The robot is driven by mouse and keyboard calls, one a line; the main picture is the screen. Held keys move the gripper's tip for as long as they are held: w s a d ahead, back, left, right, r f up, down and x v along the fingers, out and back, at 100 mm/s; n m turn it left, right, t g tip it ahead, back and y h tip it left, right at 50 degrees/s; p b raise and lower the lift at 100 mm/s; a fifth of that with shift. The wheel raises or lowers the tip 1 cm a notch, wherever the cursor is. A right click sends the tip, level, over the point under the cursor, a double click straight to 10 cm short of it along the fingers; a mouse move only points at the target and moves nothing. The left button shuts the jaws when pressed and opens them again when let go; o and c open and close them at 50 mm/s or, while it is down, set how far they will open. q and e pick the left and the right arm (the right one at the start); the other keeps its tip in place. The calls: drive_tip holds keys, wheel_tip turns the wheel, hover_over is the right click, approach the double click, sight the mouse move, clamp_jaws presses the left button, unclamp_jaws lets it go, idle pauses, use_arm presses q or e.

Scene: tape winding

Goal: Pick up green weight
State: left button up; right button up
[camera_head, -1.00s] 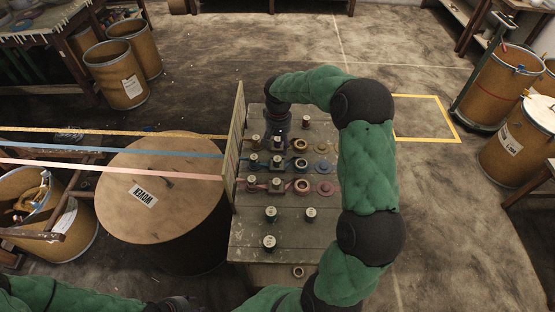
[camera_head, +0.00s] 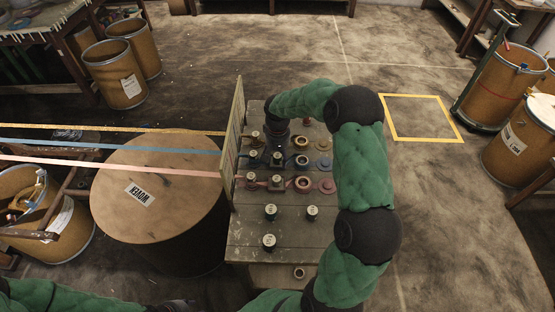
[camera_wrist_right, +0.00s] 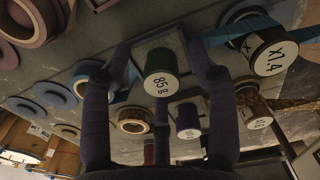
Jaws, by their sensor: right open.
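The green weight (camera_wrist_right: 161,82), a small cylinder with a white "85 g" top, stands on a square block in the right wrist view. In the head view its likely place is the pale-topped weight (camera_head: 277,155) in the blue tape's row, just at the tip of my right gripper (camera_head: 277,142). In the right wrist view my right gripper (camera_wrist_right: 155,95) is open, with its dark fingers spread on both sides of the green weight. I cannot tell whether any finger touches it. My left arm shows at the bottom left of the head view; its jaws are not seen.
A purple weight (camera_wrist_right: 187,118) and an "X1.4" spool (camera_wrist_right: 268,52) stand close to the fingers. Several pale-topped weights (camera_head: 270,210) stand on the bench (camera_head: 245,235). Rings (camera_head: 302,184) and blue tape (camera_head: 110,146) lie nearby. A board (camera_head: 234,130) edges the bench's left.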

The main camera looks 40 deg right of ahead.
clamp_jaws()
drive_tip(key=shift+r, duration=0.15)
